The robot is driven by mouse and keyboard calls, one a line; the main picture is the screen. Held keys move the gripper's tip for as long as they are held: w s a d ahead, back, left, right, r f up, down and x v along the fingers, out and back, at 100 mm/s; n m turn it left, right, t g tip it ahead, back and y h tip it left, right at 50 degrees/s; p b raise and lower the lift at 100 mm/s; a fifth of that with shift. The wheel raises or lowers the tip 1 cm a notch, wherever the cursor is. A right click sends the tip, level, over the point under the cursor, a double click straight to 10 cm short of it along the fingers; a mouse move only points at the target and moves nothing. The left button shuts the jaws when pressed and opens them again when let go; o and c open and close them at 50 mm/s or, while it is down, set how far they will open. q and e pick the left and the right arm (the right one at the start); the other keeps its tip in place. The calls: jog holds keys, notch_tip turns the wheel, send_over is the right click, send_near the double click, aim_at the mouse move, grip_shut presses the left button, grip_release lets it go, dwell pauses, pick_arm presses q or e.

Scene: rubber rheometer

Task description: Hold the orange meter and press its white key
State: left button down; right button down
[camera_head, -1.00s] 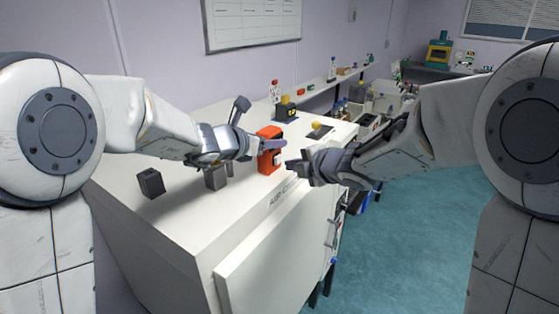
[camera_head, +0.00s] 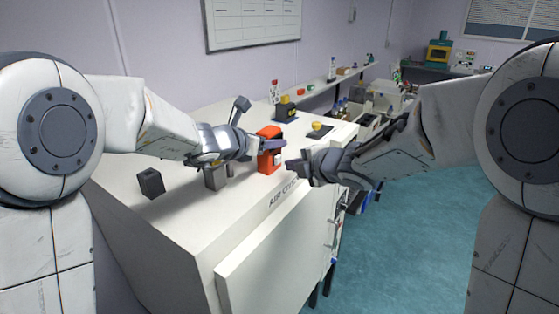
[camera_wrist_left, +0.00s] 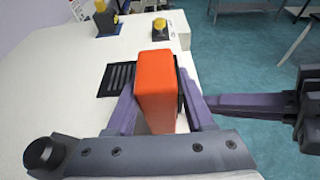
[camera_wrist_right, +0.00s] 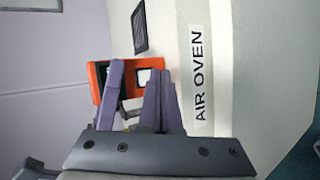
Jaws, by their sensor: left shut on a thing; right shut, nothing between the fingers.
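The orange meter (camera_head: 265,162) stands upright over the white oven top, and I cannot tell if it touches the top. My left gripper (camera_wrist_left: 158,75) is shut on the meter, with one purple finger on each side; its orange back (camera_wrist_left: 156,85) faces the left wrist camera. My right gripper (camera_wrist_right: 157,75) is shut and empty. Its tips are close to the meter's front in the right wrist view, where the orange rim (camera_wrist_right: 96,78) and a white patch (camera_wrist_right: 143,78) show. I cannot tell if that patch is the white key or if the tips touch it.
The white oven (camera_head: 185,225) carries an "AIR OVEN" label (camera_wrist_right: 201,80). Yellow-topped items (camera_head: 285,108) stand behind the meter on dark pads. A black slotted plate (camera_wrist_left: 118,80) lies beside the meter. Open floor (camera_head: 430,230) is at right.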

jog(key=shift+a, duration=0.15)
dwell(0.4)
jog(key=shift+w+a, duration=0.2)
jog(key=shift+w, duration=0.05)
jog(key=shift+w+a, duration=0.25)
jog(key=shift+a, duration=0.15)
dwell(1.0)
jog(key=shift+s+d, duration=0.1)
jog(key=shift+d, duration=0.05)
jog(key=shift+s+d, duration=0.45)
jog(key=shift+d, duration=0.15)
jog(key=shift+s+d, duration=0.75)
jog(key=shift+d, duration=0.25)
jog(key=shift+s+d, duration=0.7)
jog(key=shift+d, duration=0.3)
